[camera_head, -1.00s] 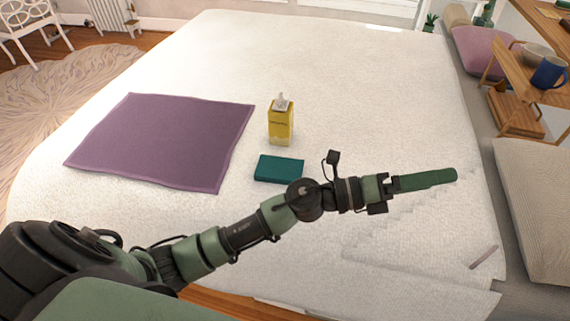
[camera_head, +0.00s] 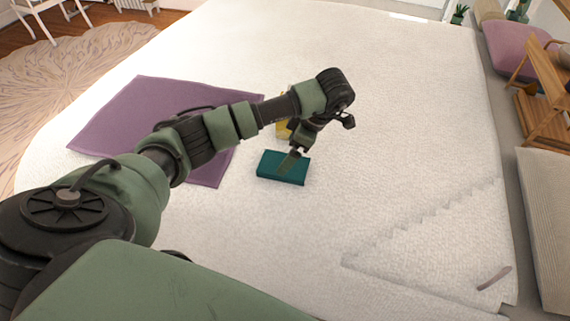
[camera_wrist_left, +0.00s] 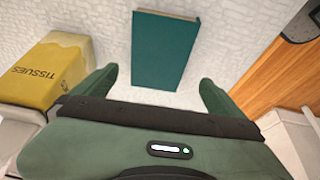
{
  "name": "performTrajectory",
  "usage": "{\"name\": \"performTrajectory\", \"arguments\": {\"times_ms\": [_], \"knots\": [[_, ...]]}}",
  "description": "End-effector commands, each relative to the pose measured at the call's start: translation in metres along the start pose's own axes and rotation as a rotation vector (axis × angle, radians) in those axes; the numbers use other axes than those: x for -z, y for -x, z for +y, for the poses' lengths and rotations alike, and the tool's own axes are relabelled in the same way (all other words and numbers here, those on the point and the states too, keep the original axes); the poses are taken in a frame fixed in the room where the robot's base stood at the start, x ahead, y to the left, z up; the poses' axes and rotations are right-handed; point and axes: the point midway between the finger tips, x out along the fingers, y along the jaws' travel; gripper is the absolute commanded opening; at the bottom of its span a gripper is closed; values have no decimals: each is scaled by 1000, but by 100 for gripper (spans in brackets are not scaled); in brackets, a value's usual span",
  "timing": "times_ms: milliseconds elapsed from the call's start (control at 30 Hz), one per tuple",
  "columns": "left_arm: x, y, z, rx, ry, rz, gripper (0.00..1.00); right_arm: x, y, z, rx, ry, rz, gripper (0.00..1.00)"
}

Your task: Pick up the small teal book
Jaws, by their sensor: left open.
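The small teal book (camera_head: 270,168) lies flat on the white bedspread in the head view. My left gripper (camera_head: 287,163) points down above it and covers part of it there. In the left wrist view the book (camera_wrist_left: 163,50) lies beyond the fingertips, roughly in line with the gap between them. The two fingers of the left gripper (camera_wrist_left: 157,88) are spread apart with nothing between them. My right gripper is in neither view.
A yellow tissue box (camera_wrist_left: 42,72) stands beside the book; in the head view my arm mostly hides the box (camera_head: 283,130). A purple mat (camera_head: 120,115) lies to the left. The bed (camera_head: 420,130) is clear to the right.

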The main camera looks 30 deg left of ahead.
Motion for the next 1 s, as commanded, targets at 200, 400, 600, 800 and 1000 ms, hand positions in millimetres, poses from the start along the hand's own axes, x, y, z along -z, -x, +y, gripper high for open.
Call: {"name": "performTrajectory", "arguments": {"times_ms": [200,400,600,800,1000], "knots": [[-8,-28,1,6,-1,-3,100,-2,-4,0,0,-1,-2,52],[-11,-54,3,3,0,-4,100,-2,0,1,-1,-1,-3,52],[-11,-60,4,0,-1,-4,100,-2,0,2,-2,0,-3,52],[-11,-60,4,0,-1,-5,72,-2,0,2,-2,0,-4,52],[-11,-59,4,-1,0,-5,30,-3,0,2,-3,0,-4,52]]}}
